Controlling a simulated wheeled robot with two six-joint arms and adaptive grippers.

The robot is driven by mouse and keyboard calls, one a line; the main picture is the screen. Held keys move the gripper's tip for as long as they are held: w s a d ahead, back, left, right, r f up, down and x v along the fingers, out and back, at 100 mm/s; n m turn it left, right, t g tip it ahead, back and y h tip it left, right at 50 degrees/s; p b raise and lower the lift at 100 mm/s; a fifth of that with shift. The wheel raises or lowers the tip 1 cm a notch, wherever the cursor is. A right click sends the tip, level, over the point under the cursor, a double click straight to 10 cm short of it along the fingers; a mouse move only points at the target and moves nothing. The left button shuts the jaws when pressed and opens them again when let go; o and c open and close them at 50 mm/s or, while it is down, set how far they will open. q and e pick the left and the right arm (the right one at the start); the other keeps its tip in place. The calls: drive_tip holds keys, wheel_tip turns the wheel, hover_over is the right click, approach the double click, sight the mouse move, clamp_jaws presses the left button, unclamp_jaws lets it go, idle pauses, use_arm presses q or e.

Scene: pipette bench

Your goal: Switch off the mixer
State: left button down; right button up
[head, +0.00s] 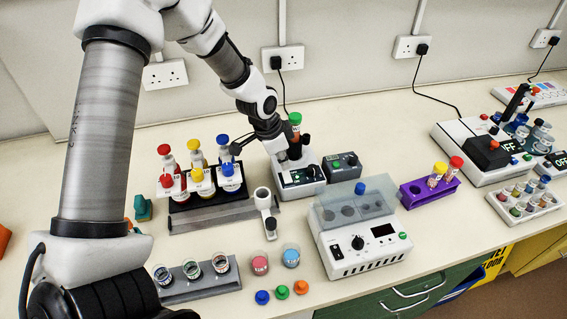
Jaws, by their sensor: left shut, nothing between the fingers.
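The mixer looks to be the small white unit (313,188) at the middle of the bench, with a dark front panel showing small green marks. A green-capped tube (295,119) stands upright at its back. My left gripper (284,164) is shut and empty, pointing down at the mixer's top left side. It hides part of the panel and the mixer's back left. I cannot tell whether the fingertips touch the mixer. My right gripper is not in view.
A rack of red, yellow and blue-capped bottles (208,212) stands left of the mixer. A dark box (343,168) sits right beside it. A lidded white machine (361,256) and a white pipette-like piece (266,213) stand in front. A purple rack (412,196) is farther right.

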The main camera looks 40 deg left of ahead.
sight(287, 177)
use_arm(q)
drive_tip(key=shift+x, duration=1.15)
drive_tip(key=shift+a+f, duration=0.3)
drive_tip(key=shift+f, duration=0.05)
drive_tip(key=shift+s, duration=0.1)
drive_tip(key=shift+r, duration=0.1)
